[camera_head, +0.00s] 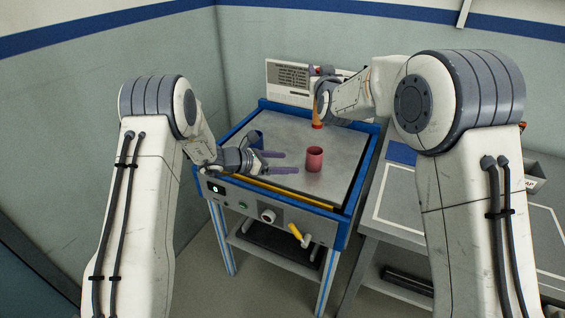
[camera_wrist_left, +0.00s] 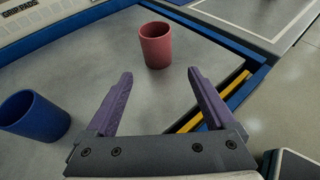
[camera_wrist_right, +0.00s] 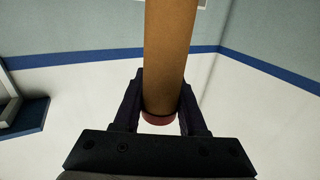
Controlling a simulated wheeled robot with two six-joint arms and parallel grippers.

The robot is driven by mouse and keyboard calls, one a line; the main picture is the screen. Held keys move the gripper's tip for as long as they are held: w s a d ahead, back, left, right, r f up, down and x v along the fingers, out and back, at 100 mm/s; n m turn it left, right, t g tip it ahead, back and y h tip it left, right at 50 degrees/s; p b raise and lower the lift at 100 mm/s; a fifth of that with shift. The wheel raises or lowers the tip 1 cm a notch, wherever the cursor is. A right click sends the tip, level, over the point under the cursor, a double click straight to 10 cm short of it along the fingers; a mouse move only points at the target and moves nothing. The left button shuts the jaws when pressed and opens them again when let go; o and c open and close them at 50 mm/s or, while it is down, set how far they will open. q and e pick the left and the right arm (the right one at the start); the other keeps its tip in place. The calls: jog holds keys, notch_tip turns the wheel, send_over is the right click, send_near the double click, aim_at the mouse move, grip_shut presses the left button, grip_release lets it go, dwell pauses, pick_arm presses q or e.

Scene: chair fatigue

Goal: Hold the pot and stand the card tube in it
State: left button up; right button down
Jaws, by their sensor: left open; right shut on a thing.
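A red pot (camera_head: 315,160) stands upright on the grey table top, and it also shows in the left wrist view (camera_wrist_left: 155,47). My left gripper (camera_head: 290,162) is open and empty, low over the table, its fingers pointing toward the red pot and apart from it. The brown card tube (camera_head: 317,114) has a red lower end and is roughly upright in the head view. My right gripper (camera_wrist_right: 160,100) is shut on the tube, behind the red pot and above the table. The tube's far end runs out of the right wrist view (camera_wrist_right: 168,45).
A raised blue rim (camera_head: 364,165) edges the table. A sign panel (camera_head: 287,77) stands at the back. A grey side bench (camera_head: 405,215) is at the right.

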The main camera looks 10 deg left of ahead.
pick_arm(q)
jog(key=shift+w+f, duration=0.15)
jog(key=shift+w, duration=0.1)
jog(key=x, duration=1.1)
jog(key=shift+w+d, duration=0.15)
jog(key=shift+d, duration=0.1)
jog(key=c, duration=1.3)
jog(key=shift+f, duration=0.1)
pick_arm(e)
send_over(317, 124)
jog(key=w, duration=0.5)
notch_tip(317, 124, down, 9)
jog(key=shift+s+a, duration=0.15)
jog(key=shift+a, duration=0.05)
jog(key=shift+c, duration=1.9)
grip_release()
jog(key=shift+r, duration=0.1)
